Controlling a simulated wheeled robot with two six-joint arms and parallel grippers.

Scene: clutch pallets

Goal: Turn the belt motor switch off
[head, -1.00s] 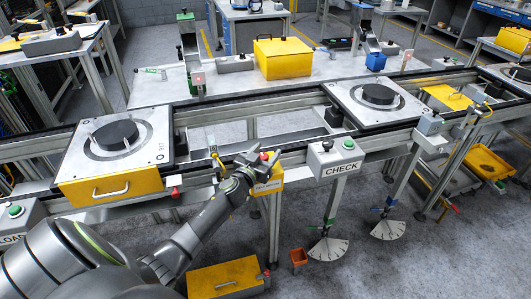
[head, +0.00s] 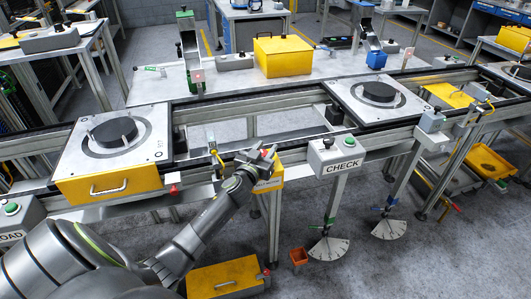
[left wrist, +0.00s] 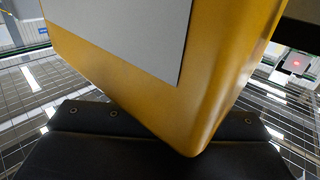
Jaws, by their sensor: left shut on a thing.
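The belt motor switch is a yellow box (head: 274,177) on the front rail of the conveyor, left of the CHECK post. Its front label is mostly covered by my gripper. My left gripper (head: 262,155) is at the top of this box, shut on the switch's knob, which is mostly hidden between the fingers. In the left wrist view the yellow box (left wrist: 225,75) with a pale grey plate (left wrist: 130,35) fills the middle, very close to the dark gripper body. The fingertips and knob cannot be made out there. My right gripper is not in view.
The CHECK box (head: 333,155) with a green button stands to the right. A pallet (head: 100,155) with a dark disc sits on the conveyor at left, above a yellow drawer (head: 110,186).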

